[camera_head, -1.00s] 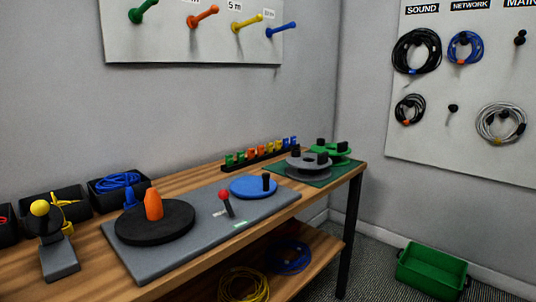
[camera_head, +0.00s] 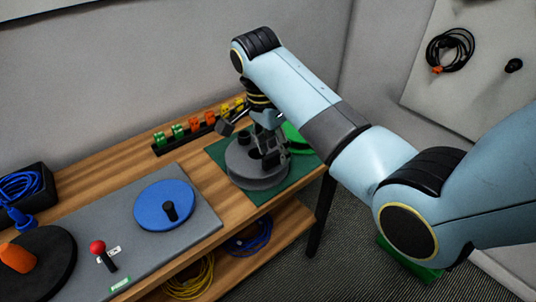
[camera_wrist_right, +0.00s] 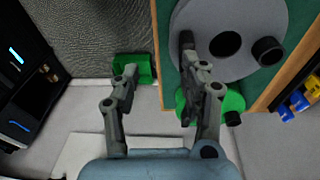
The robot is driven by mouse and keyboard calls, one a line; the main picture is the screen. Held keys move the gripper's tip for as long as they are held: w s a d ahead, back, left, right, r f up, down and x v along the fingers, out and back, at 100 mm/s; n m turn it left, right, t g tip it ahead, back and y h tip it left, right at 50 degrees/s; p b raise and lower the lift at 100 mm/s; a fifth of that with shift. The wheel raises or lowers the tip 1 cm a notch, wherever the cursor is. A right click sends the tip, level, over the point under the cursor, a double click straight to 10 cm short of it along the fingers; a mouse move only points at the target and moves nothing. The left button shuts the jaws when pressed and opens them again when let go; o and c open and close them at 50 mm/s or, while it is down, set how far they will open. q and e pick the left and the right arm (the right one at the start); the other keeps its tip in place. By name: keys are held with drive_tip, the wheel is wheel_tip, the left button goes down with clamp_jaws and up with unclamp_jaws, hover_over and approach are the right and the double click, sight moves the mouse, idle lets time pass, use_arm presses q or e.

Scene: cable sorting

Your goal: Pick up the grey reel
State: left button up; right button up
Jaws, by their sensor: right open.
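The grey reel (camera_head: 245,172) lies on the green mat (camera_head: 217,151) at the right end of the bench. My right gripper (camera_head: 268,150) is open and empty, over or beside the reel's right part, which it partly hides. In the right wrist view the reel (camera_wrist_right: 215,14) is a grey disc with a dark round hole and a dark handle. One finger of the gripper (camera_wrist_right: 158,62) overlaps the reel's edge there and the other shows off the bench's edge, over the floor. I cannot tell whether a finger touches the reel. My left gripper is not in view.
A green reel (camera_head: 296,141) lies just behind the grey one, partly hidden; it also shows in the right wrist view (camera_wrist_right: 235,101). A blue disc (camera_head: 150,207) with a black handle is left of the mat. A rack of coloured clips (camera_head: 178,134) stands behind.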

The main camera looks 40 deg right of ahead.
drive_tip(key=shift+t, duration=0.3)
drive_tip(key=w+r, duration=0.1)
drive_tip(key=r, duration=0.1)
drive_tip(key=w+r, duration=0.2)
drive_tip(key=shift+r+p, duration=0.15)
drive_tip(key=shift+p, duration=0.25)
hover_over(271, 154)
drive_tip(key=f, duration=0.4)
drive_tip(key=shift+s+a+f, duration=0.15)
drive_tip(key=shift+a+f, duration=0.15)
drive_tip(key=shift+f, duration=0.1)
drive_tip(key=shift+d+f+b, duration=0.15)
drive_tip(key=shift+d+f, duration=0.05)
drive_tip(key=shift+f, duration=1.2)
drive_tip(key=shift+d+f+b, duration=0.15)
drive_tip(key=shift+f, duration=1.2)
clamp_jaws()
